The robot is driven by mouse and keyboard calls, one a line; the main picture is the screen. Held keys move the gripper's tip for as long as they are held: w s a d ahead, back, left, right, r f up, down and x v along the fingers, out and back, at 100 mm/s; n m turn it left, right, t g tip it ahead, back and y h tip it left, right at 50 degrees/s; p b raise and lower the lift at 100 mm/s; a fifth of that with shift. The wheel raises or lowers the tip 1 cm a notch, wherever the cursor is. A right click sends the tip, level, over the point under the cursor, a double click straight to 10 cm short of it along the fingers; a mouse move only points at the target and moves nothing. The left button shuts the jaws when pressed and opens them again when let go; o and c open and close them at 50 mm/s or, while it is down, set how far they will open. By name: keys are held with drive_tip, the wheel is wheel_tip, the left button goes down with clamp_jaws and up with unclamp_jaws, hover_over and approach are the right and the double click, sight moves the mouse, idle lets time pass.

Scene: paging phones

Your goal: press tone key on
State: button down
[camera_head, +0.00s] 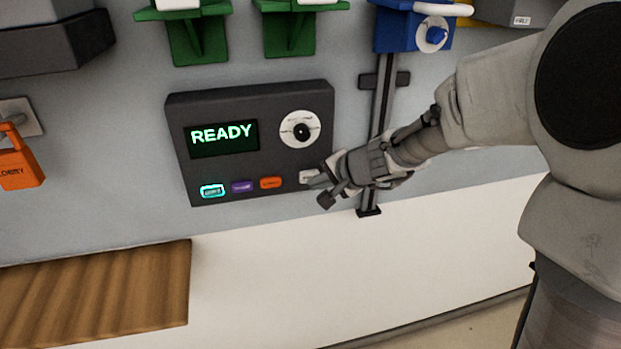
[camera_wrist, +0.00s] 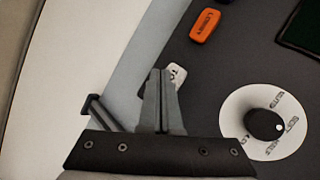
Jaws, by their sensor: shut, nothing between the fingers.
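A dark paging panel (camera_head: 250,98) on the wall has a screen reading READY and a row of keys below. A white key (camera_head: 307,176) is at the row's right end; it also shows in the wrist view (camera_wrist: 178,73), partly hidden by my fingers. I cannot read its label, so I cannot tell for certain that it is the tone key. My gripper (camera_head: 320,186) is shut and empty, its fingertips (camera_wrist: 160,74) over or right beside the white key. Whether they touch it is not clear.
Left of the white key are an orange key (camera_head: 271,183), a purple key (camera_head: 242,187) and a cyan-lit key (camera_head: 212,191). A white dial (camera_head: 300,129) sits above. A vertical rail (camera_head: 381,100) runs right of the panel. A wooden surface (camera_head: 95,290) is lower left.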

idle(0.3)
drive_tip(key=shift+w+a, duration=0.15)
drive_tip(key=shift+w, duration=0.3)
drive_tip(key=shift+s, duration=0.15)
drive_tip(key=shift+s+b, duration=0.3)
drive_tip(key=shift+b, duration=0.15)
drive_tip(key=s+d+b, duration=0.2)
drive_tip(key=s, duration=0.3)
drive_tip(key=shift+s+b, duration=0.4)
